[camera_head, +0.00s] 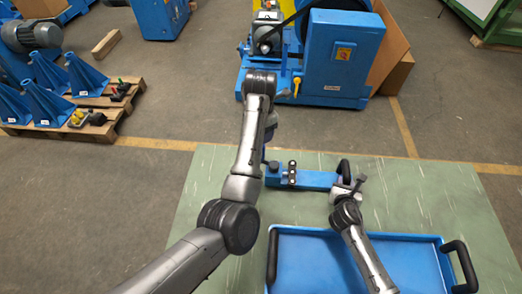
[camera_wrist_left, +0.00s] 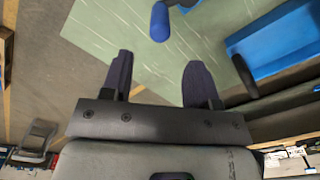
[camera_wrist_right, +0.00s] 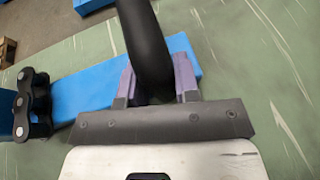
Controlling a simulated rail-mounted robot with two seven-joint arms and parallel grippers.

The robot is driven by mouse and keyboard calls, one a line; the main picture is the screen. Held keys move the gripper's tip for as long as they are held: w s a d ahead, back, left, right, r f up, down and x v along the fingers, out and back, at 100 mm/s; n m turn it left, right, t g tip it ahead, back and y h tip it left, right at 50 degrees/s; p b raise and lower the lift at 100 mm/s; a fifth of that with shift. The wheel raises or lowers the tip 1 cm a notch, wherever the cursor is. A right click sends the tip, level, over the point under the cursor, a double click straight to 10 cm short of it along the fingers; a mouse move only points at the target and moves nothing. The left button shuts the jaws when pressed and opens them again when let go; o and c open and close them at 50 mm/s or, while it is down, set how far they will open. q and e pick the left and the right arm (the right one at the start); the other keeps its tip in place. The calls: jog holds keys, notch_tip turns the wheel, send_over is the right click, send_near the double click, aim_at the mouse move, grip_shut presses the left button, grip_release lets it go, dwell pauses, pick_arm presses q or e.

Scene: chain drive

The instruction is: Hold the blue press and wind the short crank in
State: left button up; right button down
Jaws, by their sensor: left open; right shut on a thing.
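The blue press (camera_head: 315,180) lies on the green table top, with a black chain piece (camera_head: 292,173) standing on it and a black handle (camera_head: 344,167) at its right end. My right gripper (camera_head: 346,188) is shut on this handle; the right wrist view shows the black handle (camera_wrist_right: 146,40) between the fingers, with the blue press bar (camera_wrist_right: 85,92) beneath. My left gripper (camera_wrist_left: 158,85) is open and empty. A blue rounded grip (camera_wrist_left: 160,22), perhaps the crank's handle, is ahead of its fingers and apart from them. My left arm hides the crank in the head view.
A blue tray (camera_head: 350,236) with black handles sits at the front of the table (camera_head: 205,215). Behind the table stands a large blue machine (camera_head: 340,55). Pallets with blue stands (camera_head: 85,75) are on the floor at left. The table's left part is clear.

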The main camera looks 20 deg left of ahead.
pick_arm(q)
notch_tip(320, 180, down, 11)
jog(key=shift+r, duration=0.1)
dwell(0.3)
jog(key=shift+c, duration=0.2)
jog(key=c, duration=0.9)
jog(key=shift+w, duration=0.1)
